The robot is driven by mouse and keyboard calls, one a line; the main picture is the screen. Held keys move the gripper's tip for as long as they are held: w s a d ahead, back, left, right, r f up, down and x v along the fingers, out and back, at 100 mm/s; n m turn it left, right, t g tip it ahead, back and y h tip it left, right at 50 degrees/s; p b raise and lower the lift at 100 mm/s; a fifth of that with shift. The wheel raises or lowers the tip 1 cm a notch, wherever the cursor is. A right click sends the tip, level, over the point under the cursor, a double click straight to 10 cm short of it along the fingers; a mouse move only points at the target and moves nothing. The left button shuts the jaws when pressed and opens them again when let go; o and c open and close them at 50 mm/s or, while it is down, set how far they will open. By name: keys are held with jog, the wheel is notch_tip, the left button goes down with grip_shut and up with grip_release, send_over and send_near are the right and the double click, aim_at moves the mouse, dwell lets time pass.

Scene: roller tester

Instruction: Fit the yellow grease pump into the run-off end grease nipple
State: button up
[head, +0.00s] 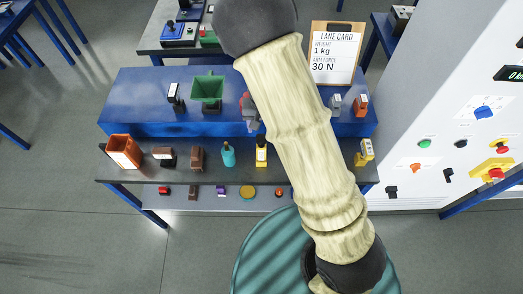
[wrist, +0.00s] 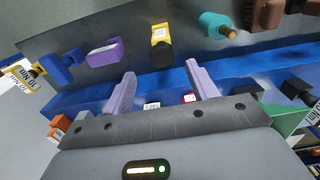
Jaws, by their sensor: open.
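In the head view, a yellow block with a white label and black top (head: 261,152) stands on the grey shelf in front of the blue roller bed. It seems to be the yellow grease pump (wrist: 161,42), seen in the wrist view at top middle between a purple block and a teal bottle. My gripper (wrist: 161,72) is open and empty, its two pale purple fingers apart, pointing towards the yellow block but not touching it. Another yellow labelled part (head: 365,152) is at the shelf's right end, beside a blue part in the wrist view (wrist: 22,82). I cannot make out a grease nipple.
The grey shelf (head: 180,180) also carries an orange bin (head: 124,151), brown blocks and a teal bottle (head: 228,154). The blue bed (head: 140,95) carries a green hopper (head: 207,89) and small labelled devices. A control cabinet (head: 440,120) stands at right. My arm hides the middle right.

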aim_at(262, 137)
notch_tip(262, 137, down, 5)
jog(key=shift+r, duration=0.1)
dwell(0.3)
jog(key=shift+a+f+p, duration=0.15)
jog(key=shift+f+p, duration=1)
jog(key=shift+f, duration=1.5)
grip_shut()
